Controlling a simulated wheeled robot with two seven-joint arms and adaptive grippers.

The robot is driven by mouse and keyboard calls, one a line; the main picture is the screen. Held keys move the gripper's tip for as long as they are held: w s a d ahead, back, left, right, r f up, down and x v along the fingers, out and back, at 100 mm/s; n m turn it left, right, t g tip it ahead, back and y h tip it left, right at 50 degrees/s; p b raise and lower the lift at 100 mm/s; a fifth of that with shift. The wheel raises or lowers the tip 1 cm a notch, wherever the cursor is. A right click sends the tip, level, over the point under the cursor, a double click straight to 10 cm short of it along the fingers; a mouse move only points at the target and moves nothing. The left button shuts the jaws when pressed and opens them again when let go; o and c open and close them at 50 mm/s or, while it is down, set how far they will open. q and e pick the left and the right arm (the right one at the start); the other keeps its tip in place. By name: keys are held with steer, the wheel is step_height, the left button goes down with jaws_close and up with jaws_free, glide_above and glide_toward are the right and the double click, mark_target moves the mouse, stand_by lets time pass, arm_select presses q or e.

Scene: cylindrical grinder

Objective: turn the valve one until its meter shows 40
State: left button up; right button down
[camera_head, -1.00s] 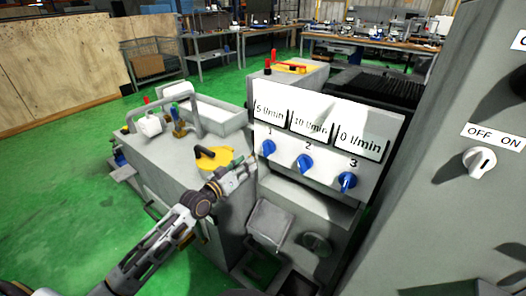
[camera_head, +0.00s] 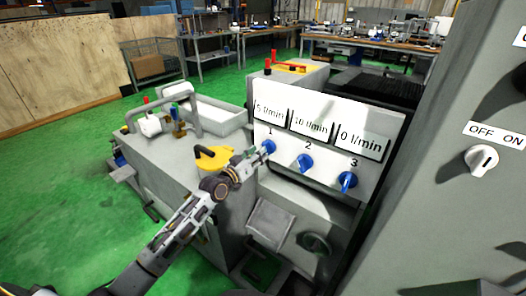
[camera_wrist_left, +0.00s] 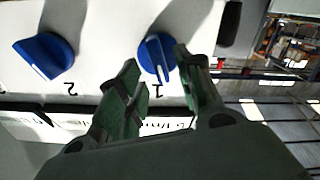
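Valve one (camera_head: 268,147) is a blue knob under the number 1 on the white panel. Its meter (camera_head: 270,110) above reads 5 l/min. My left gripper (camera_head: 259,153) is at the valve one knob. In the left wrist view the gripper (camera_wrist_left: 160,85) is open, with green-padded fingers apart. The blue knob (camera_wrist_left: 157,56) shows between and just beyond the fingertips; the right fingertip is close to it, but I cannot tell whether they touch. My right gripper is not in view.
Valve two (camera_head: 305,163) and valve three (camera_head: 347,181) sit to the right on the same panel, with meters at 10 and 0 l/min. A yellow round part (camera_head: 214,158) lies left of the panel. A grey cabinet with an OFF ON switch (camera_head: 482,159) stands at right.

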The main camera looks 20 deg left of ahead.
arm_select(q)
steer(key=shift+x, duration=1.9)
jaws_close()
